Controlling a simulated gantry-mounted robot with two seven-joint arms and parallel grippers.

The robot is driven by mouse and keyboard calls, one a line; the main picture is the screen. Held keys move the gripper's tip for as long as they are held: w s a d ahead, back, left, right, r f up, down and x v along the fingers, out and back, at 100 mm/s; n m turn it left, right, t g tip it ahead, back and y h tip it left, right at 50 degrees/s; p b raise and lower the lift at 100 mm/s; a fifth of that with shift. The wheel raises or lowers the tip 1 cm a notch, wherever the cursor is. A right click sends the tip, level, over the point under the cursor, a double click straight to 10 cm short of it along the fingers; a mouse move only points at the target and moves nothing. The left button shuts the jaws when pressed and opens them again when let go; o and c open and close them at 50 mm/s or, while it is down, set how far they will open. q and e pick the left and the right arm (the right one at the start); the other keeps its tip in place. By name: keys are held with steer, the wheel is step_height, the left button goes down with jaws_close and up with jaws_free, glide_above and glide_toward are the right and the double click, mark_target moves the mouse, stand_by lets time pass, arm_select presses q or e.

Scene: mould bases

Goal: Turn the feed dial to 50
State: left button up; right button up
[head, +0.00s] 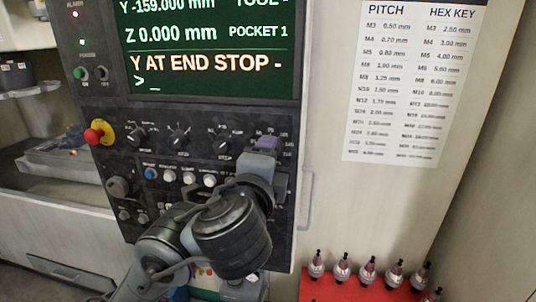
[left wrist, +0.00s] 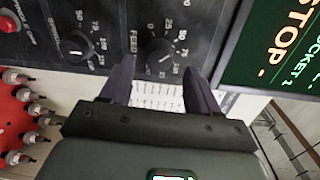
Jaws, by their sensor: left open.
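The feed dial (left wrist: 158,58) is a black round knob on the dark control panel, with the word FEED beside it and a ring of white numbers around it. A small pale mark shows on the knob, but I cannot read which number it points to. My left gripper (left wrist: 160,68) is open in the left wrist view, its two dark fingers on either side of the dial's near edge. I cannot tell whether they touch it. In the head view my left gripper (head: 266,143) is over the panel's right side, and hides what is behind it. My right gripper is not in view.
Another numbered dial (left wrist: 76,46) sits beside the feed dial. The panel also bears several knobs, a red emergency button (head: 97,132) and a row of push buttons. The screen (head: 200,45) is above. A red rack (head: 350,287) of tool holders stands at lower right.

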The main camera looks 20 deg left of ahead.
arm_select(q)
steer(key=v, duration=0.7)
steer(key=shift+s, duration=0.4)
steer(key=shift+f, duration=0.1)
steer(key=s+f+g+h, duration=0.25)
steer(key=f+g, duration=0.55)
steer(key=f, duration=2.3)
steer(key=s+a+f+n+g, duration=0.2)
steer(key=s+f+n, duration=0.1)
steer(key=s+f, duration=0.4)
steer(key=s+a+f+n+g+h, duration=0.15)
steer(key=s+f+n, duration=0.25)
steer(key=s+f, duration=0.4)
steer(key=s+a+f+n+g, duration=0.1)
steer(key=s+f+n+g, duration=0.2)
steer(key=s+f, duration=0.4)
step_height(320, 180, up, 27)
steer(key=w+a+n+t+p, duration=0.1)
steer(key=n+p, duration=0.3)
steer(key=p, duration=2.1)
steer(key=shift+w+a+f+n, duration=0.2)
steer(key=shift+w+f+n, duration=0.1)
steer(key=shift+w, duration=0.2)
